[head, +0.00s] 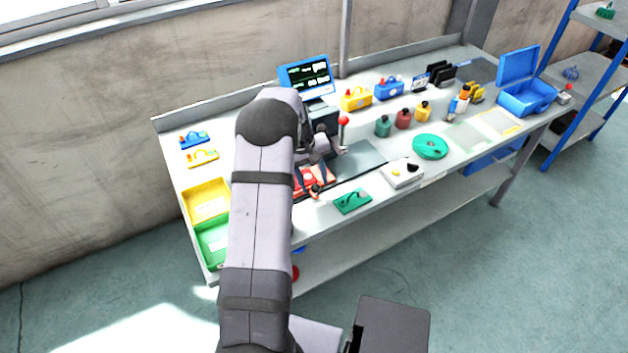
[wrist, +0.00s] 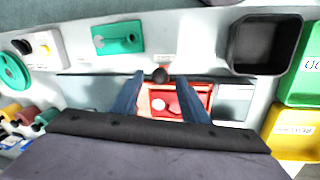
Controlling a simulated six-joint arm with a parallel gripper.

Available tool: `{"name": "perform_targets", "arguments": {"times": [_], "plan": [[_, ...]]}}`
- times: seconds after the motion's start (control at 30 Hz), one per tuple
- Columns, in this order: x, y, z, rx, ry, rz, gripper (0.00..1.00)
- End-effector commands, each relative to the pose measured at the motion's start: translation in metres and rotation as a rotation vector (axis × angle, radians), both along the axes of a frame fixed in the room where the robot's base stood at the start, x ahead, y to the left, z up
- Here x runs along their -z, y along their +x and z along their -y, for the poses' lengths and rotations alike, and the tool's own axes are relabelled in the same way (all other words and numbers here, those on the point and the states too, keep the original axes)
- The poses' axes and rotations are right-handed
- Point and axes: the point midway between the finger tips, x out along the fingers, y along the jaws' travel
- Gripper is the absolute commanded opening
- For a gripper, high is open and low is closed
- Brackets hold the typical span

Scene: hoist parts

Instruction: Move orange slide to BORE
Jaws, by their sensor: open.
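The orange-red slide (head: 318,176) sits on a long dark track (head: 362,159) at the front middle of the bench, towards the track's left end. In the wrist view the slide (wrist: 178,101) lies under and between my fingers, with a pale and red round mark on its top. A dark round knob (wrist: 160,75) shows between the fingertips, with space on either side. My gripper (wrist: 160,80) is open around it, and I cannot tell if either finger touches it. In the head view my gripper (head: 311,185) is partly hidden by my arm. No BORE label is readable.
A green plate (head: 352,201) lies in front of the track, and a white button box (head: 402,172) stands to its right. A red-knobbed lever (head: 343,121) rises behind. Yellow (head: 205,200) and green (head: 213,243) trays are at left; a dark bin (wrist: 265,44) shows in the wrist view.

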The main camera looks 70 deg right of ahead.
Motion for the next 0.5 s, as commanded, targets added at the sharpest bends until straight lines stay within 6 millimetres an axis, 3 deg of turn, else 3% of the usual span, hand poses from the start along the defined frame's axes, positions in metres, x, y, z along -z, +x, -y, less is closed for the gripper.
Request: {"name": "perform_targets", "arguments": {"times": [0.2, 0.47, 0.5], "plan": [[0.013, -0.002, 0.002, 0.000, -0.001, 0.000, 0.41], [0.014, -0.002, 0.002, 0.000, -0.002, 0.000, 0.41], [0.014, -0.002, 0.002, 0.000, -0.002, 0.000, 0.37]]}}
